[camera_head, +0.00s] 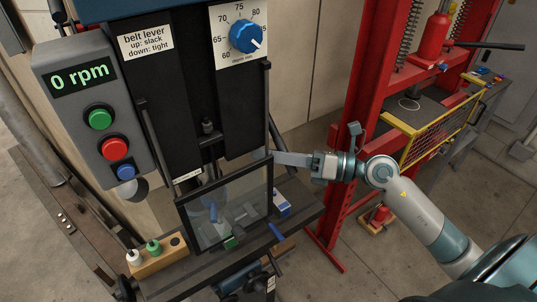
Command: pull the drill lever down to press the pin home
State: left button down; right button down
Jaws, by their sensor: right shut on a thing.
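The dark drill press (185,85) fills the left middle of the head view. My right gripper (314,165) comes in from the right, beside the press. It is shut on the right end of a flat grey bar (292,159). The bar runs roughly level, slightly up to the left, to the right edge of the press. I cannot tell for sure whether it is the drill lever. A clear guard (200,233) hangs in front of the work area, where small grey and blue parts show dimly. The pin cannot be made out. My left gripper is not in view.
A control box (81,130) reads 0 rpm. A blue dial knob (244,37) is above. A wooden block (158,262) with small bottles stands at the front left of the press table. A red shop press (362,180) with a yellow mesh guard (437,135) stands behind my right arm.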

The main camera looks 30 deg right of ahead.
jog(key=c, duration=1.6)
grip_release()
jog(key=shift+c, duration=0.2)
jog(key=shift+d+f, duration=0.1)
jog(key=shift+d, duration=0.05)
jog(key=b+v, duration=0.8)
jog(key=v, duration=0.9)
jog(key=shift+s+f, duration=0.1)
